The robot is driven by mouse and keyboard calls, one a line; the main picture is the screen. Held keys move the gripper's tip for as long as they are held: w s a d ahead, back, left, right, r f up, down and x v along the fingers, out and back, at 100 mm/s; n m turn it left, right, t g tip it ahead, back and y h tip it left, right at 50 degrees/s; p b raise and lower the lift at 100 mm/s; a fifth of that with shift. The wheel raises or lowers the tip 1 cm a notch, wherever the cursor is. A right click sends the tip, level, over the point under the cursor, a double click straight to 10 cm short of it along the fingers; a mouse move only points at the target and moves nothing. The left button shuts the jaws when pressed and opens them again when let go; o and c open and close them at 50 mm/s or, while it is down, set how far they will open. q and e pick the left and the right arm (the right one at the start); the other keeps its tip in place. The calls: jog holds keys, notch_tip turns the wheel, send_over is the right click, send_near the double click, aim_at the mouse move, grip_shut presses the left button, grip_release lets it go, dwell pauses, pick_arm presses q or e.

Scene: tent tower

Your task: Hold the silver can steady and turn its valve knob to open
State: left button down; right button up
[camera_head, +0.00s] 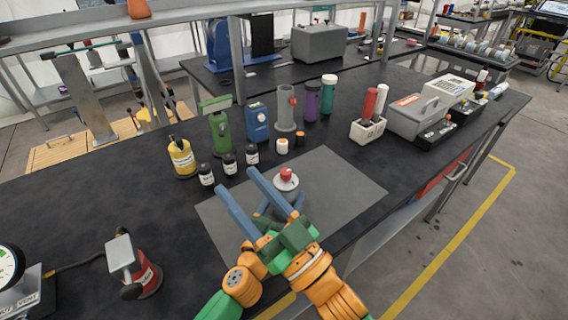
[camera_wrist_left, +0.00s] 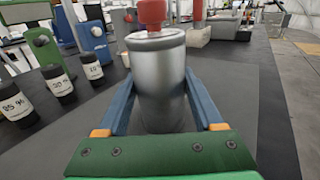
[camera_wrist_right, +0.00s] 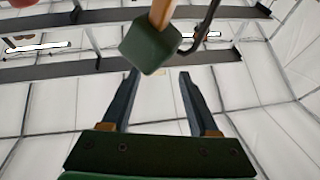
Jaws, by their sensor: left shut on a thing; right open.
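The silver can (camera_head: 287,186) stands upright on the grey mat, with the red valve knob (camera_head: 286,174) on top. In the left wrist view the can (camera_wrist_left: 158,80) fills the space between my left fingers, and the knob (camera_wrist_left: 152,12) is cut by the top edge. My left gripper (camera_head: 281,203) is shut on the can's body. My right gripper (camera_head: 236,181) is open and empty; in the head view its long blue fingers appear in front of the can, to its left. The right wrist view shows nothing between its fingers (camera_wrist_right: 158,88), and neither can nor knob.
The grey mat (camera_head: 345,185) is clear right of the can. A red device (camera_head: 148,276) stands at the front left. A white holder (camera_head: 367,131) stands right.

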aim_at(285, 169)
jog(key=w+d+f+m+t+h, duration=0.1)
jog(key=w+d+f+m+h, duration=0.35)
jog(key=d+f+h, duration=0.55)
jog(key=shift+m, duration=0.35)
jog(key=x, duration=0.3)
jog(key=r+x, duration=0.1)
jog(key=x, duration=0.3)
jog(key=a+r+x, duration=0.1)
jog(key=x, duration=0.3)
jog(key=shift+r, duration=0.2)
jog(key=shift+c, duration=0.3)
grip_shut()
